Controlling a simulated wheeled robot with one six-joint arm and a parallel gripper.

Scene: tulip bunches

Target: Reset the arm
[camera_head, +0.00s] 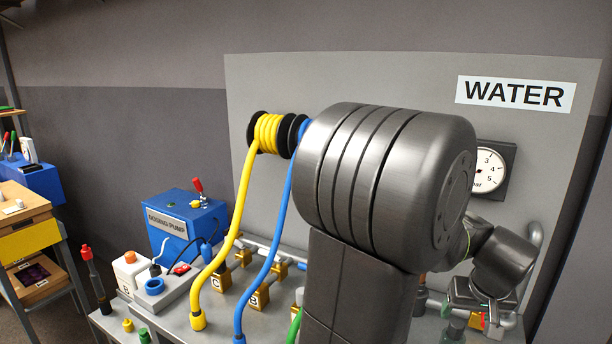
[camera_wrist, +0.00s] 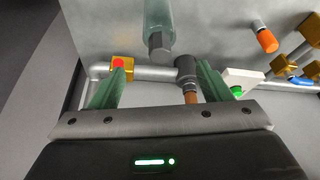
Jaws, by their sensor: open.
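My arm fills the right middle of the head view, bent in front of the panel. My gripper (camera_wrist: 163,68) shows in the wrist view with its two green fingers apart and nothing between them. In the head view its small end (camera_head: 484,297) is low at the right, partly hidden. In the wrist view a grey pipe (camera_wrist: 154,73) runs across behind the fingers. A pale green see-through piece with a grey end (camera_wrist: 159,42) is beyond the gap between the fingers; I cannot tell how far away it is.
A yellow hose (camera_head: 236,220) and a blue hose (camera_head: 272,243) hang from reels left of my arm. A blue dosing pump (camera_head: 186,222) and a white bottle (camera_head: 130,270) stand further left. A gauge (camera_head: 489,169) is on the panel behind my arm.

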